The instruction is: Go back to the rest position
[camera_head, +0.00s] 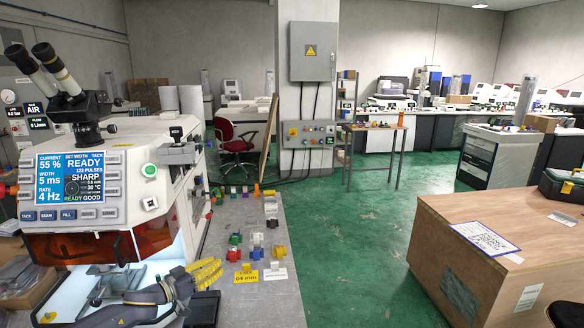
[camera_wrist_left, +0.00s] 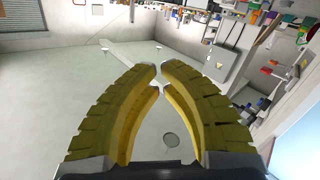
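My left gripper (camera_head: 220,272) has ribbed yellow fingers. It shows low at the left in the head view, in front of the laser welding machine (camera_head: 113,180) and above the near part of the grey bench. In the left wrist view the two fingers (camera_wrist_left: 159,72) curve toward each other, with a clear gap between them and nothing held. Their tips are close together. My right gripper is in neither view.
Small coloured blocks and fixtures stand in rows on the grey bench (camera_head: 238,213). A wooden crate (camera_head: 510,250) stands at the right. The green floor (camera_head: 368,250) between them is clear. A red chair (camera_head: 236,140) and a wall cabinet (camera_head: 312,52) are farther back.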

